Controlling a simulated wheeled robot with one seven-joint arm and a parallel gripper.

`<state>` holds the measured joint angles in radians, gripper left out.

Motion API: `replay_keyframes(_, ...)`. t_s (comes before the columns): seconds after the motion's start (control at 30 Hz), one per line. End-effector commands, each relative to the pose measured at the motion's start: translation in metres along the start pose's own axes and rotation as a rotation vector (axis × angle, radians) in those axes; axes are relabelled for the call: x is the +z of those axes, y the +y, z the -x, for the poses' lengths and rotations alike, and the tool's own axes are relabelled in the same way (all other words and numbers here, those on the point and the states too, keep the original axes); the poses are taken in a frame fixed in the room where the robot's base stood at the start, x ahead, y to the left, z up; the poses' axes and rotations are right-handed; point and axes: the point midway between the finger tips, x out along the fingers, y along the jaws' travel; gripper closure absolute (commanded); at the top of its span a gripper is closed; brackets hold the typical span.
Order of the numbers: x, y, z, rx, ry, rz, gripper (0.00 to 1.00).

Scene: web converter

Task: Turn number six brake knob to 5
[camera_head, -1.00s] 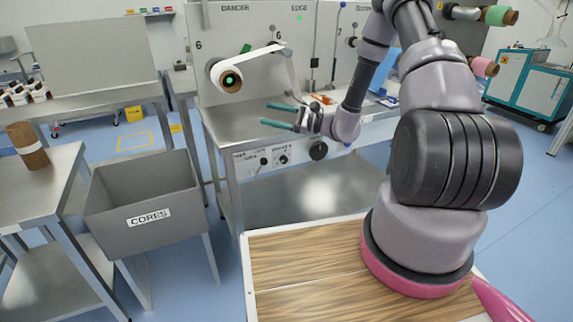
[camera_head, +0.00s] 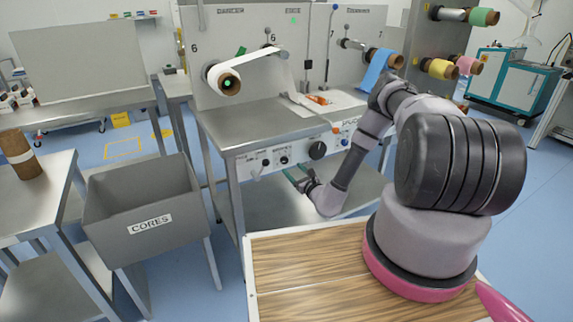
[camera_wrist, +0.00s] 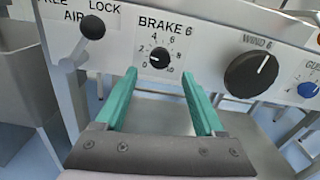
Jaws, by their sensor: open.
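The number six brake knob (camera_wrist: 160,58) is a small black dial under the label BRAKE 6, with a number scale around it. Its pointer is too small to read surely. It also shows in the head view (camera_head: 284,160) on the panel below the bench top. My gripper (camera_wrist: 159,75) is open and empty, its two green fingers pointing at the panel. In the wrist view the fingertips lie left and right of the knob, slightly below it; they seem short of touching it. In the head view my gripper (camera_head: 290,174) is just below the knob.
Left of the knob is the FREE/LOCK air lever (camera_wrist: 92,28). Right of it is the larger black WIND 6 knob (camera_wrist: 251,75), then a blue knob (camera_wrist: 309,89). The bench top (camera_head: 265,125) overhangs the panel. A grey CORES bin (camera_head: 150,205) stands at left.

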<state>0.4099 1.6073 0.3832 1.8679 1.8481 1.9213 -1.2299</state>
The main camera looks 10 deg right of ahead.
Motion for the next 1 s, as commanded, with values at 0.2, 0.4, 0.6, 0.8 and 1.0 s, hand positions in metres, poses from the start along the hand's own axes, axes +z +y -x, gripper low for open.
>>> replay_keyframes(0.2, 0.001, 0.0, -0.04, 0.001, -0.003, 0.0, 0.29)
replay_keyframes(0.4, 0.001, 0.0, -0.059, 0.001, -0.002, 0.0, 0.29)
replay_keyframes(0.6, 0.001, 0.001, -0.062, 0.002, 0.0, -0.001, 0.29)
replay_keyframes(0.8, 0.001, 0.001, -0.062, 0.002, -0.001, -0.001, 0.56)
replay_keyframes(1.0, 0.001, 0.001, -0.062, 0.002, -0.001, -0.001, 1.0)
